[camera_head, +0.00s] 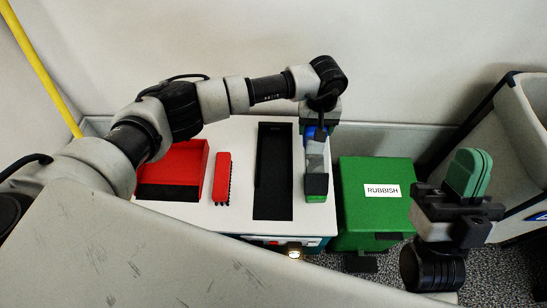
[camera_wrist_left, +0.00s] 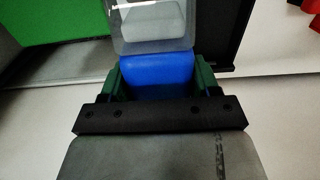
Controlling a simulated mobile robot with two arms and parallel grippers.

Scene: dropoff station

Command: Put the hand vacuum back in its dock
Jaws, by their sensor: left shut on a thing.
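The hand vacuum (camera_head: 316,160) has a blue part, a grey body and a green end. In the head view it lies lengthwise over the white top's right side, right of the long black dock (camera_head: 273,175). My left gripper (camera_head: 322,120) is shut on its far, blue part. The left wrist view shows the blue part (camera_wrist_left: 157,75) between the green fingers, with the clear grey body (camera_wrist_left: 150,28) beyond. The black dock shows there at upper right (camera_wrist_left: 218,25) and looks empty in the head view. My right gripper (camera_head: 467,174) is at the right, its green fingers together and empty.
A red box (camera_head: 187,162) and a red brush (camera_head: 222,178) lie left of the dock on the white top (camera_head: 240,145). A green bin marked RUBBISH (camera_head: 360,212) stands right of it. A wall is behind.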

